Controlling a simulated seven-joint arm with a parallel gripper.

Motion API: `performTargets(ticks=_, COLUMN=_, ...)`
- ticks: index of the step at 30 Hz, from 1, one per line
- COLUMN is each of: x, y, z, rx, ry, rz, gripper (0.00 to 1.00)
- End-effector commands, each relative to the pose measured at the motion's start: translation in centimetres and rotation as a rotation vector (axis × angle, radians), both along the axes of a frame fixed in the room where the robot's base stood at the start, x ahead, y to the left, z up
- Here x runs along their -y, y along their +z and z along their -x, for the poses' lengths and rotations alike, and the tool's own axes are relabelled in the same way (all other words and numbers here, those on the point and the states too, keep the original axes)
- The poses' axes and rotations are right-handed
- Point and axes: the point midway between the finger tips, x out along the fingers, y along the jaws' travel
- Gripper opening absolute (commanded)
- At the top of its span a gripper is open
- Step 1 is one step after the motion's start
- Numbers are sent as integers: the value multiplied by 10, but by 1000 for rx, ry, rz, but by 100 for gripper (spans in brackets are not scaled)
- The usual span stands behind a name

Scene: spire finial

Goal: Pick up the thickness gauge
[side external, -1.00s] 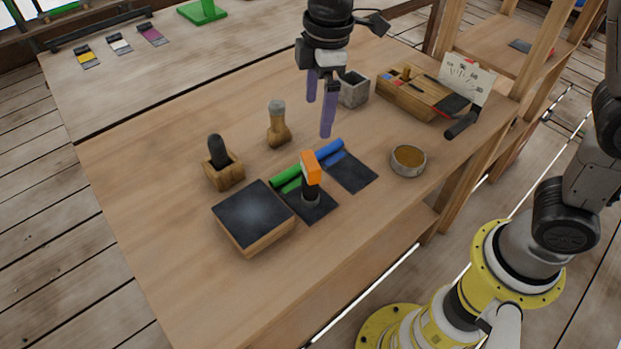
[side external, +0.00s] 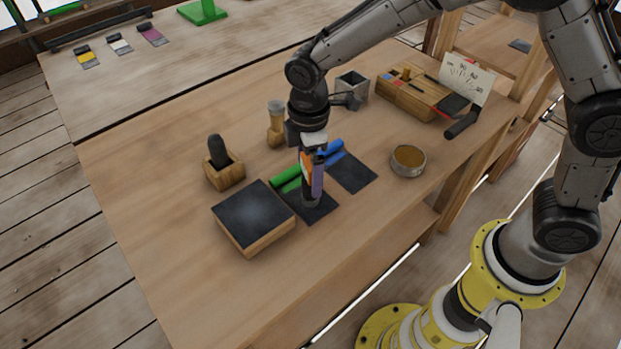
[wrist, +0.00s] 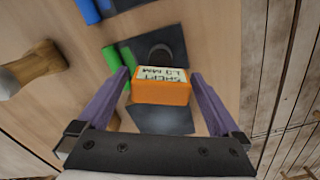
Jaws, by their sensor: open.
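The thickness gauge, as I take it, is an upright tool with an orange head (wrist: 163,90) and a dark round foot; its white label ends in "MM" in the wrist view. In the side view its orange head (side external: 307,168) is partly hidden by my gripper, and its foot stands on a dark mat (side external: 318,211). My gripper (side external: 312,185) points down over it with purple fingers open. In the wrist view the two fingers lie on either side of the orange head, with gaps showing. I cannot tell if either finger touches it.
A black-topped wooden block (side external: 253,215) is close on the left. Green (side external: 286,176) and blue (side external: 331,149) rolls lie just behind. A wooden-handled tool (side external: 276,125), a holder with a black handle (side external: 223,170) and a round bowl (side external: 408,161) stand around. The front right table is clear.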

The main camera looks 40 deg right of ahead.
Motion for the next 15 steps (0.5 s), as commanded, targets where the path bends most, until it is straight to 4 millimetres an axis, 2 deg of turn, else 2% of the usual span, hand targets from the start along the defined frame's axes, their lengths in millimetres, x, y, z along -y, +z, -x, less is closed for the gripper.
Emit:
performTargets(ticks=6, x=3, y=-32, z=2, rx=-4, ry=0, rz=2, gripper=100)
performTargets(ticks=15, x=2, y=-40, z=1, rx=0, ry=0, rz=0, gripper=100)
